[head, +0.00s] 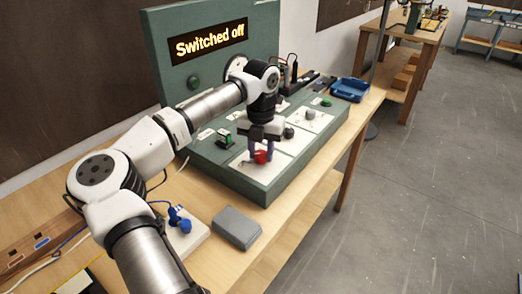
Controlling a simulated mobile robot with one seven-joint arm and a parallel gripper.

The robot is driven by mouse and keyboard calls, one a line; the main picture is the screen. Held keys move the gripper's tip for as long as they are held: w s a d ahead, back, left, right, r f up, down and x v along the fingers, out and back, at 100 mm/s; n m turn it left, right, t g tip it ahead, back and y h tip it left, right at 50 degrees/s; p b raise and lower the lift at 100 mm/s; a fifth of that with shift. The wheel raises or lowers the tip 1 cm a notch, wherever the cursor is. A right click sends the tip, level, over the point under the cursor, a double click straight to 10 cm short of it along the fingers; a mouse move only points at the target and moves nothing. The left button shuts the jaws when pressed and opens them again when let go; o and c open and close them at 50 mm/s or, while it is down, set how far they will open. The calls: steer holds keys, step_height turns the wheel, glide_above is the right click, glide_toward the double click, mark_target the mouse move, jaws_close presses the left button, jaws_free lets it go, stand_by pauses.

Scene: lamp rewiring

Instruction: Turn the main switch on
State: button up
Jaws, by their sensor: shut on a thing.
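The main switch appears to be the red knob (261,157) on a white plate near the front of the green panel. My gripper (261,150) points down over it, with its blue-purple fingers on either side of the knob, shut on it. The fingers hide part of the knob, and its exact turn angle is too small to tell. The display (208,42) on the upright green board reads "Switched off" in orange letters.
The green panel (235,178) also carries a small green-lit switch (224,139) and grey knobs (307,114). A grey box (236,228) and a blue clamp-like part (180,218) lie in front on the wooden table. A blue tray (350,89) stands beyond. Open floor lies right.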

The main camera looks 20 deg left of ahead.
steer(key=shift+m, duration=0.3)
steer(key=m+b, duration=0.1)
steer(key=m, duration=0.2)
steer(key=shift+b, duration=0.4)
steer(key=m, duration=0.5)
steer(key=shift+b, duration=0.4)
steer(key=m, duration=0.4)
steer(key=shift+m, duration=0.3)
steer(key=m, duration=0.4)
steer(key=shift+m, duration=0.3)
steer(key=o, duration=1)
steer(key=shift+c, duration=0.2)
steer(key=shift+r, duration=0.15)
